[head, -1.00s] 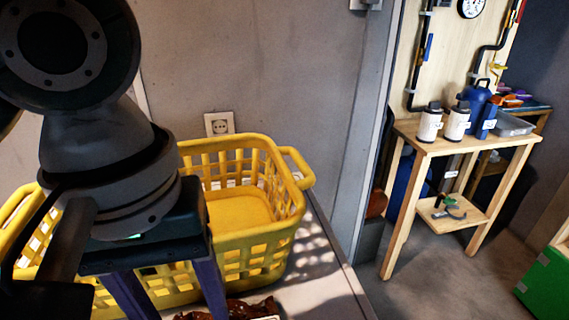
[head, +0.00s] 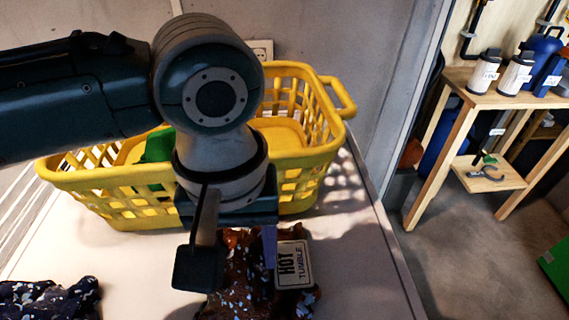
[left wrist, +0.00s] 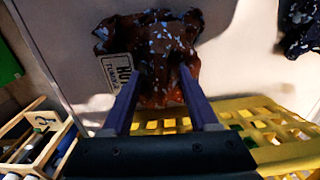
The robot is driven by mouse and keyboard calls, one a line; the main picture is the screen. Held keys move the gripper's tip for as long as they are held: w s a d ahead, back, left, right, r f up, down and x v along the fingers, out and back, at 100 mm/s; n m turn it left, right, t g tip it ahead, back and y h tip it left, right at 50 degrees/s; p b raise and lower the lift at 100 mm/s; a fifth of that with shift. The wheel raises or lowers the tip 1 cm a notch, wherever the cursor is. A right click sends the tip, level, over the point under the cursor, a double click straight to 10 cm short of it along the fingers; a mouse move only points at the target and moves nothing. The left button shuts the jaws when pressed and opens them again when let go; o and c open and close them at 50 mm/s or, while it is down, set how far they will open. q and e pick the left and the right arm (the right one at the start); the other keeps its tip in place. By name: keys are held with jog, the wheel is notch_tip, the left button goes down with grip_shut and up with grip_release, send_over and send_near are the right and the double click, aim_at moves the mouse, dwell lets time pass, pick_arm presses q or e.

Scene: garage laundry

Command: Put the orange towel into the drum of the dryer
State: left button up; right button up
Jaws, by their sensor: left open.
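The towel (head: 237,290) is a crumpled rust-orange cloth with pale specks, lying on the pale top in front of the yellow basket. It carries a white tag (head: 294,265) reading HOT TUMBLE. My left gripper (head: 240,250) is above the towel, pointing down, and partly hidden by my arm in the head view. In the left wrist view its two purple fingers (left wrist: 161,82) are apart, with the towel (left wrist: 158,45) between and beyond their tips. I cannot tell whether they touch it. My right gripper is out of view. No dryer drum is recognisable.
A yellow basket (head: 335,120) stands behind the towel, close to my left arm, with a green item (head: 157,146) inside. A dark speckled cloth (head: 48,300) lies at the front left. A wooden bench (head: 455,125) with bottles stands at right. The top is bare between the cloths.

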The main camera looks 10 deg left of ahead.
pick_arm(q)
grip_shut()
dwell(0.4)
dwell(1.0)
